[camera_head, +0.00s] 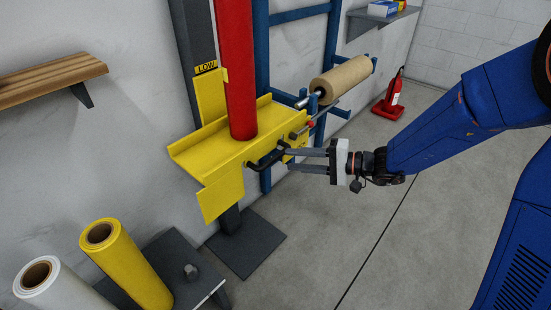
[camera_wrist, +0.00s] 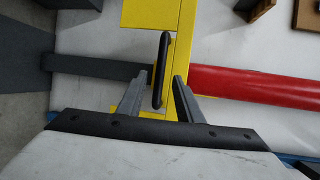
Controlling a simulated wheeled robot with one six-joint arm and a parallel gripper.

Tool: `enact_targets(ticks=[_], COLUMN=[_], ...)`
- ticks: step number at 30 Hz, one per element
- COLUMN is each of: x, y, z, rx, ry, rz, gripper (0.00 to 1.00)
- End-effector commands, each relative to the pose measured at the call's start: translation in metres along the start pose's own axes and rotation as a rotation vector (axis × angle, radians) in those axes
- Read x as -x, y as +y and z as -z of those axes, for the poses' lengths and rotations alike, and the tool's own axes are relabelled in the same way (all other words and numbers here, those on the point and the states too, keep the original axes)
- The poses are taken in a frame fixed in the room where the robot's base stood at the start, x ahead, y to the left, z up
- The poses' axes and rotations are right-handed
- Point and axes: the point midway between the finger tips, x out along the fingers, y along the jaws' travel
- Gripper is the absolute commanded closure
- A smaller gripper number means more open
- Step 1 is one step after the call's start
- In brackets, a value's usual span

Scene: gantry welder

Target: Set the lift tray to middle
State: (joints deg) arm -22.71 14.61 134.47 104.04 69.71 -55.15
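The yellow lift tray (camera_head: 205,150) is on a dark upright mast (camera_head: 196,40), beside a yellow label reading LOW (camera_head: 205,67). A red roll (camera_head: 236,75) stands upright on the tray. A black bar handle (camera_head: 266,158) sticks out from the tray's front side. My gripper (camera_head: 288,159) is at the handle, level with the tray. In the wrist view the handle (camera_wrist: 161,65) lies between the two fingers of my gripper (camera_wrist: 162,80), with gaps on both sides. The gripper is open. The mast's other marks are hidden or out of view.
A blue rack (camera_head: 262,60) with a brown roll (camera_head: 343,80) stands behind the tray. A small red-tipped lever (camera_head: 309,125) is close to my fingers. Yellow (camera_head: 127,265) and white (camera_head: 50,285) rolls stand at lower left. The floor (camera_head: 330,230) in front is clear.

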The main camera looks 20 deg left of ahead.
Motion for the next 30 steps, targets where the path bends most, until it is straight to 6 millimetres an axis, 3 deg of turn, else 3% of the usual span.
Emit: enact_targets(ticks=[6,12,26,30], x=[-0.035,-0.058,-0.069,-0.069], y=[0.000,0.000,0.000,0.000], z=[-0.001,-0.001,0.000,0.000], rx=[0.000,0.002,0.001,0.001], ry=[-0.003,-0.002,0.000,0.000], rz=[0.000,0.000,0.000,0.000], gripper=[0.67,0.67,0.67,0.96])
